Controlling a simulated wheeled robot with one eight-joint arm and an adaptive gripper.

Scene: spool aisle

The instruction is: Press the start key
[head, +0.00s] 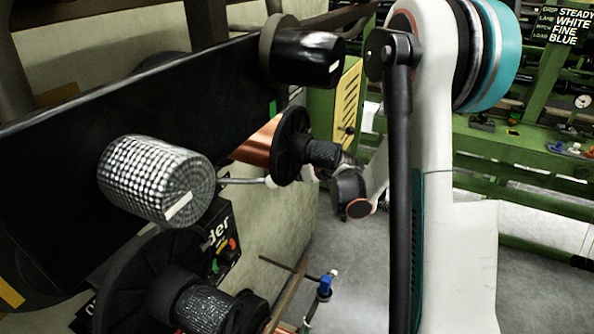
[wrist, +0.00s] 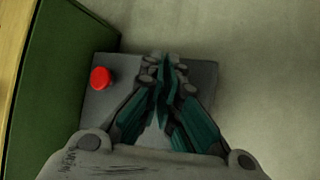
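In the wrist view, a grey box (wrist: 128,66) sits beside a green panel and carries a round red button (wrist: 100,78) on its left part. My gripper (wrist: 168,62) is over the right part of this box, with its teal-padded fingers drawn together at the tips and nothing seen between them. The red button is left of the fingertips and apart from them. The fingers cover part of the box, so any key under them is hidden, and I cannot tell whether they touch the box. No key marked start can be read. In the head view the fingertips cannot be made out.
In the head view, a long black panel (head: 60,125) bears a checkered cylinder (head: 150,180) and a black cylinder (head: 305,58). A copper spool (head: 258,146) is beyond. A sign (head: 560,25) hangs at top right. Grey floor (head: 350,270) shows between machine and arm.

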